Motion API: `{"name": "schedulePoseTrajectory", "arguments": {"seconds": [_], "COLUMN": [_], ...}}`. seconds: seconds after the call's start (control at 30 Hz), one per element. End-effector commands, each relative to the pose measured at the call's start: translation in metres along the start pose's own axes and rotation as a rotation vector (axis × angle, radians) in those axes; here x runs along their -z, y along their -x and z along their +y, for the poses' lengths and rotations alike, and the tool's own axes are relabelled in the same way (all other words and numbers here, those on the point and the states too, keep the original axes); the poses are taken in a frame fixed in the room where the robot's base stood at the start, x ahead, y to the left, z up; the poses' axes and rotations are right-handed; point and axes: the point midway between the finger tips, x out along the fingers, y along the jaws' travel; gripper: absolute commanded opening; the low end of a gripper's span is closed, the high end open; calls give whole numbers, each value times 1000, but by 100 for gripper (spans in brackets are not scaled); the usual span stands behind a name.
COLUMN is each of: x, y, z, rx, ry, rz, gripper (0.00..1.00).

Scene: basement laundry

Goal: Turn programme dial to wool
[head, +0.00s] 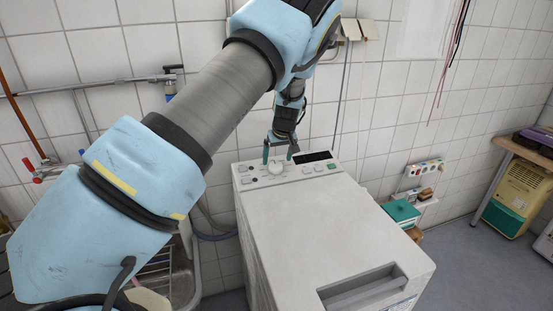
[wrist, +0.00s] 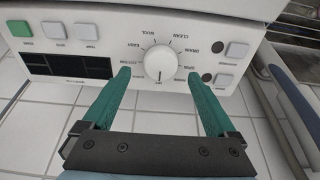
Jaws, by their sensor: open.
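The programme dial (wrist: 160,62) is a round white knob on the washing machine's control panel, with printed programme words around it. In the wrist view a line on the knob points down, toward the gripper side; the word there is too small to read surely. "WOOL" is printed above the knob, a little to its left. The dial also shows in the head view (head: 275,168). My gripper (wrist: 158,76) is open, with one teal finger on each side of the dial and gaps between. In the head view my gripper (head: 281,158) is over the panel.
The white washing machine (head: 335,232) carries buttons (wrist: 57,31) and a dark display (head: 314,156) beside the dial. A sink (head: 170,273) is at left, tiled wall behind. A green box (head: 402,212) and a socket strip (head: 425,168) are at right.

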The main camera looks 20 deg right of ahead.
Motion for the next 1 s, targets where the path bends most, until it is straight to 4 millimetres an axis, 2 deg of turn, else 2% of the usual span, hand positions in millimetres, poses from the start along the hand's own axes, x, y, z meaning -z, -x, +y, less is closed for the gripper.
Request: {"name": "schedulePoseTrajectory", "arguments": {"seconds": [0.1, 0.3, 0.63, 1.0], "x": [1, 0, 0, 0], "y": [-15, -32, -34, -34], "z": [-1, 0, 0, 0], "rx": [2, 0, -1, 0], "ry": [-1, -1, -1, -1], "rz": [-1, 0, 1, 0], "gripper": [92, 92, 91, 49]}}
